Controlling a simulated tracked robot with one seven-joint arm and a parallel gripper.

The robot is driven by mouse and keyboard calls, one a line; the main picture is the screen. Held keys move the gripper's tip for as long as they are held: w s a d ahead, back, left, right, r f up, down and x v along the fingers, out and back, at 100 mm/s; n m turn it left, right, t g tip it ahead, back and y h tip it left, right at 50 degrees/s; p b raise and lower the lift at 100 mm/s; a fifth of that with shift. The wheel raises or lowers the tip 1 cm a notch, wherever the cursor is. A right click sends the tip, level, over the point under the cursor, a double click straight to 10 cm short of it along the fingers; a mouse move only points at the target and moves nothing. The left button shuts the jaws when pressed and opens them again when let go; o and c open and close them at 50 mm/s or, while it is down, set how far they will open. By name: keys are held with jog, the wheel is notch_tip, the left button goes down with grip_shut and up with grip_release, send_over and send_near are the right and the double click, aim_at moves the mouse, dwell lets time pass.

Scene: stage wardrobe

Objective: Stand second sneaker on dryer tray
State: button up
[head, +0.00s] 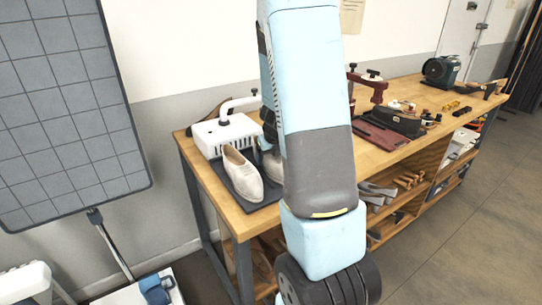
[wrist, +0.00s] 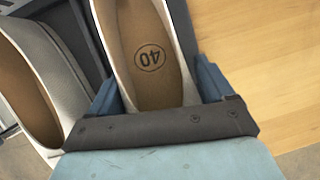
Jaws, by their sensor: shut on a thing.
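In the wrist view my gripper (wrist: 157,78) is shut on the heel end of a pale sneaker (wrist: 183,85), one blue finger on each side; its tan insole is marked 40. This held sneaker is over the dark dryer tray (wrist: 181,18); I cannot tell whether its sole touches it. Another pale sneaker (wrist: 65,78) is beside it on the left. In the head view that sneaker (head: 243,177) stands upright on the dryer tray (head: 264,196), toe toward the front. The held sneaker (head: 270,162) is mostly hidden behind my arm, as is my gripper.
The white dryer (head: 218,135) with its curved pipe stands behind the tray. Bare wooden bench (wrist: 265,65) lies right of the tray. Farther along the bench are a dark red clamp (head: 371,84), a dark case (head: 396,121) and small tools. A grey gridded panel (head: 70,110) stands left.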

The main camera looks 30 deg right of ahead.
jog(key=o, duration=1)
jog(key=shift+r, duration=0.15)
jog(key=shift+v, duration=6.75)
jog(key=s+a+r+m, duration=0.4)
jog(key=s+m, duration=0.3)
jog(key=m, duration=0.4)
jog(key=s+a+r+m, duration=0.5)
jog(key=s+a+m, duration=0.1)
jog(key=m, duration=0.6)
jog(key=s+a+r+m+t+y, duration=0.1)
jog(key=s+a+r+m, duration=0.3)
jog(key=s+a+m, duration=0.3)
jog(key=shift+s+r+m, duration=0.2)
jog(key=shift+m, duration=1)
jog(key=shift+s+r+m, duration=0.2)
jog(key=shift+m, duration=1)
